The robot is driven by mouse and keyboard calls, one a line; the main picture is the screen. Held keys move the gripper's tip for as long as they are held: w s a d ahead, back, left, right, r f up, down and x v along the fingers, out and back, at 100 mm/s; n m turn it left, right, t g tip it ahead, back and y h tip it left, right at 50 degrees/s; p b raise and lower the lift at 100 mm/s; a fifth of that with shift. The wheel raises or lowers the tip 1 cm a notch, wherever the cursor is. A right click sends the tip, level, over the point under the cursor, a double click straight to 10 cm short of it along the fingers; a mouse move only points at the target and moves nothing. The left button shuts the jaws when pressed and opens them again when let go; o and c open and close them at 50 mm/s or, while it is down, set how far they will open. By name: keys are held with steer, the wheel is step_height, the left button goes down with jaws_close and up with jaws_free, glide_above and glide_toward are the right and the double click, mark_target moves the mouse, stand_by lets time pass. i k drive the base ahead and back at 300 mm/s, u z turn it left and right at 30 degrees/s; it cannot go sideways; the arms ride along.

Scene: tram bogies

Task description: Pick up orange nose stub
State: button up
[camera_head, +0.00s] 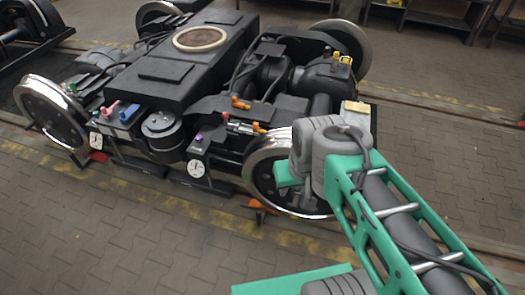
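Two small orange pieces sit on the near side of the black bogie (165,75). One orange piece (240,103) lies on a dark ledge left of the middle. The other orange piece (258,128) is at the right end of a small pale grey part, just above the near right wheel. Both are small, and I cannot tell which one is the nose stub. My arm comes in from the lower right, and its grey wrist joints stand in front of that wheel, right of both orange pieces. My gripper itself does not show.
Small yellow (345,60), pink (113,106) and blue (129,112) parts sit on the bogie. A dial gauge (196,168) hangs at its near side. Bright wheels (50,112) stick out at the corners.

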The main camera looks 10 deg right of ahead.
mark_target(256, 129)
steer(key=z, duration=0.65)
steer(key=k, duration=0.15)
steer(key=u, duration=2.05)
steer(key=i, duration=0.75)
steer(key=u, duration=0.4)
steer(key=i, duration=0.85)
steer(key=z, duration=1)
steer(key=i, duration=0.75)
steer(key=z, duration=0.7)
